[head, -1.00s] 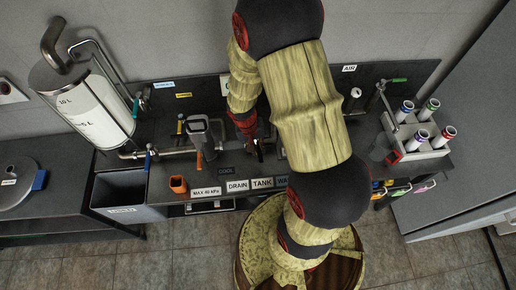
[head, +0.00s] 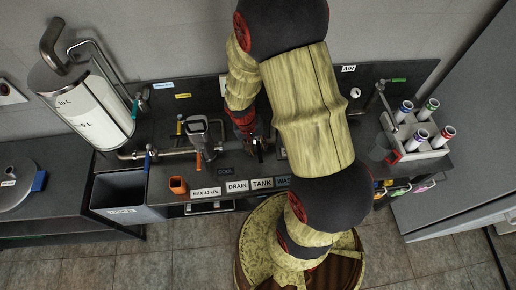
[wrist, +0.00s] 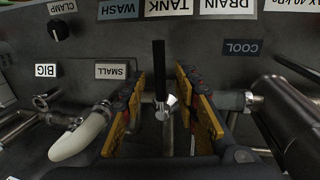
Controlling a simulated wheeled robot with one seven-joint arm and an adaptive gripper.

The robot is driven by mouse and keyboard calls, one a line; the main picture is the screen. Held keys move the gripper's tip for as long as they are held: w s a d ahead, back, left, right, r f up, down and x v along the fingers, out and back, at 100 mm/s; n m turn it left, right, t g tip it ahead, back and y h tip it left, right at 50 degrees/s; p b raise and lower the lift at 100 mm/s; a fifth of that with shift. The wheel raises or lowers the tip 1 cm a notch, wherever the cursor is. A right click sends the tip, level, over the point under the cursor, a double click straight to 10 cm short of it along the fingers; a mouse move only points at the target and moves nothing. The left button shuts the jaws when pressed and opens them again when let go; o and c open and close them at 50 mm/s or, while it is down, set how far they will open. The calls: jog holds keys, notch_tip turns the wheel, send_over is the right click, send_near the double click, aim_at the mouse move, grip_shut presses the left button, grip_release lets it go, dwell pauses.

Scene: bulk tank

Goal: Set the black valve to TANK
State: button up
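The black valve handle (wrist: 159,72) stands between my gripper's fingers in the wrist view, its free end toward the TANK label (wrist: 170,7), nearer that label's WASH side. A small white pointer (wrist: 170,101) shows at its pivot. My gripper (wrist: 165,92) is open, with yellow-padded fingers on both sides of the handle and gaps visible. In the head view my gripper (head: 258,150) is over the bench behind the TANK label (head: 262,183); my arm and gripper mostly hide the valve there.
The DRAIN label (wrist: 228,7) and WASH label (wrist: 120,9) flank TANK. A pale curved hose (wrist: 82,135) lies left of the fingers and a metal cylinder (wrist: 290,110) right.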

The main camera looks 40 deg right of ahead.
notch_tip(320, 180, up, 10)
jog(key=w+a, duration=0.1)
jog(key=shift+a, duration=0.35)
jog(key=shift+r, duration=0.1)
dwell(0.3)
